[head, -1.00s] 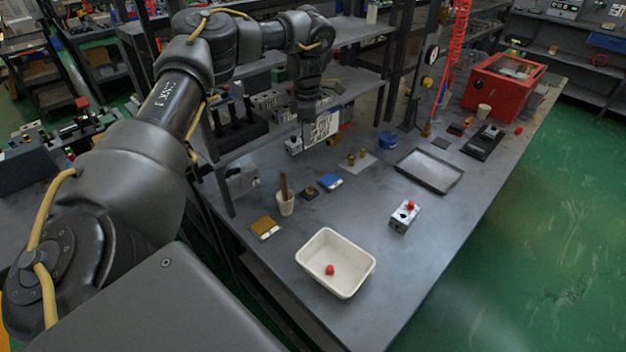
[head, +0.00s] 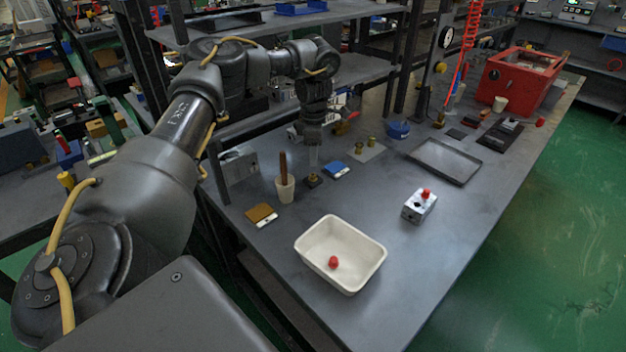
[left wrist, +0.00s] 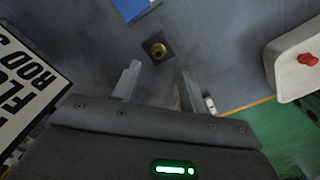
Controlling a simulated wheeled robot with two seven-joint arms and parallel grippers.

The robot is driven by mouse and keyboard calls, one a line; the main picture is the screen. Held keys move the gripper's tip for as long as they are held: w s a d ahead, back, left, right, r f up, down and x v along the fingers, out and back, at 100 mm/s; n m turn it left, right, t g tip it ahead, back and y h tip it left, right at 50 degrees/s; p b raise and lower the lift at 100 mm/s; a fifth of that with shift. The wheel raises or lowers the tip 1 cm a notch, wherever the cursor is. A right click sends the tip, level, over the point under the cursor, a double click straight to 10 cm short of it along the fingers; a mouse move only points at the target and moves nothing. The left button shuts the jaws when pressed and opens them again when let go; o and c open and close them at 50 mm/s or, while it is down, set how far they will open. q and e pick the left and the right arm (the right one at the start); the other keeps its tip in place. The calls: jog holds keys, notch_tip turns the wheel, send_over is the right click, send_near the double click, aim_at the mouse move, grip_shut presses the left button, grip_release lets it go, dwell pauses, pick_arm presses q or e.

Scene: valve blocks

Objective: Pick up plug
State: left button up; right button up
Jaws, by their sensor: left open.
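A red plug (head: 333,262) lies in the white bin (head: 300,248); both also show in the left wrist view, the plug (left wrist: 308,59) at the right edge. Another red plug (head: 426,192) sits on top of a grey valve block (head: 416,209) to the bin's right. A brass round piece (left wrist: 158,49) sits in a small dark square block (left wrist: 148,42); that block (head: 313,182) is on the table in the head view. My left gripper (head: 314,165) points down above the dark block, open and empty, its fingers (left wrist: 158,80) just short of the brass piece in the wrist picture. My right gripper is not seen.
Close by are a blue-topped piece (head: 336,169), a cup with brown rods (head: 285,190) and a brown-topped pad (head: 261,214). Brass fittings (head: 360,149) stand on a plate behind. A dark tray (head: 446,160) lies to the right. A lettered sign (left wrist: 27,85) stands near the gripper.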

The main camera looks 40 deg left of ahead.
aim_at(312, 175)
pick_arm(q)
notch_tip(312, 175, down, 2)
jog(key=shift+w+f, duration=0.1)
jog(key=shift+a+f+p, duration=0.2)
jog(key=shift+f+p, duration=0.3)
jog(key=shift+f, duration=2.1)
jog(key=c, duration=0.9)
